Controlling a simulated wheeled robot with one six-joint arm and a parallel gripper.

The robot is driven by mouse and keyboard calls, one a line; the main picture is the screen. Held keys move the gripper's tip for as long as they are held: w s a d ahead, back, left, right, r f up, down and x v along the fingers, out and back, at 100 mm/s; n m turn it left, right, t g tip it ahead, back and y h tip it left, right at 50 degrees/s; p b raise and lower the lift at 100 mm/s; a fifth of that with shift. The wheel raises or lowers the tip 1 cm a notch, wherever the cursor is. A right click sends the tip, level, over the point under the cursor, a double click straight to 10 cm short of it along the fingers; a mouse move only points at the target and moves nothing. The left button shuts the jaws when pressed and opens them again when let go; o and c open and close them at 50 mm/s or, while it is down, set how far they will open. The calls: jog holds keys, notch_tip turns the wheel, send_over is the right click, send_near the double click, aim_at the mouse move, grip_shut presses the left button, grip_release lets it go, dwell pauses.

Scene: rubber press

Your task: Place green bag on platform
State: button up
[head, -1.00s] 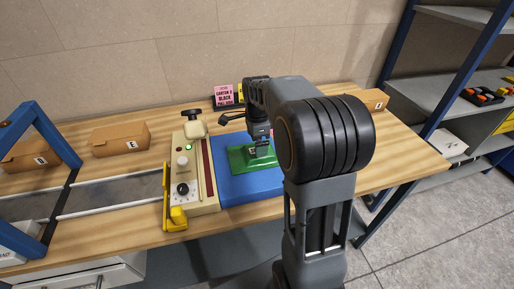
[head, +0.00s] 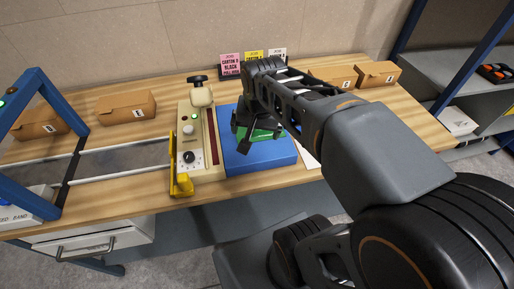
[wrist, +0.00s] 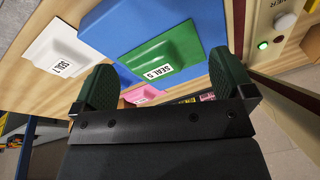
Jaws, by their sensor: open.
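The green bag (head: 268,135) lies on the blue platform (head: 262,160) beside the sealing machine, partly hidden by my arm in the head view. In the wrist view the green bag (wrist: 160,52) shows with a white "SEAL" label, resting on the blue platform (wrist: 112,22). My gripper (wrist: 165,68) is open, its two dark green fingers spread wide with nothing between them. The bag lies beyond the fingertips, apart from them as far as I can tell. In the head view the fingertips are mostly hidden by my arm.
The cream sealing machine (head: 187,140) stands just left of the platform. Cardboard boxes (head: 125,106) and small signs (head: 230,65) stand toward the back of the wooden table.

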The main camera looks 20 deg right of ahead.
jog(key=s+a+f+n+t, duration=0.1)
jog(key=s+a+f+n, duration=0.1)
jog(key=s+n, duration=0.3)
jog(key=shift+f+n, duration=0.7)
dwell(0.7)
